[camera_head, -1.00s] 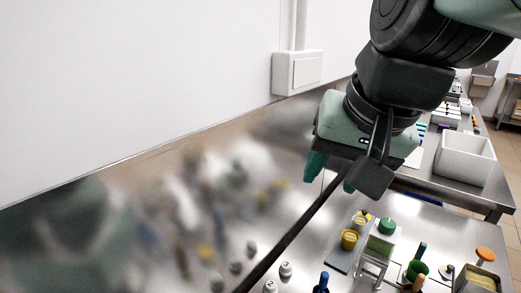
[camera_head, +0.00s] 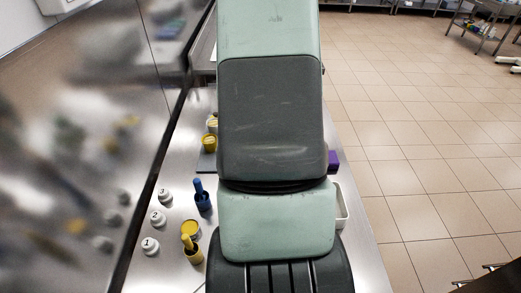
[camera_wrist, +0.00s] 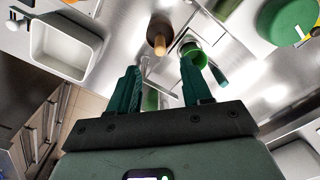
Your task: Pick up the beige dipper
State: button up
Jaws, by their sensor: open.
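The beige dipper (camera_wrist: 158,44) appears to be the tan-handled piece with a dark brown, round end at the top middle of the wrist view. My gripper (camera_wrist: 160,68) is open, with its two green fingers apart and nothing seen held between them. The dipper shows just beyond the fingertips, roughly in line with the gap. I cannot tell how far below it is. In the head view my own arm covers the middle of the bench and hides both gripper and dipper.
A green cup (camera_wrist: 191,47) with a green handle stands close to the right finger. A white bin (camera_wrist: 62,48) is at upper left and a green round lid (camera_wrist: 288,20) at upper right. A blue dipper (camera_head: 202,197), a yellow dipper (camera_head: 191,248) and numbered white knobs (camera_head: 157,217) are left of my arm.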

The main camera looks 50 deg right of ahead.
notch_tip(320, 180, down, 10)
jog(key=shift+f, duration=0.15)
dwell(0.4)
jog(key=shift+c, duration=0.3)
grip_shut()
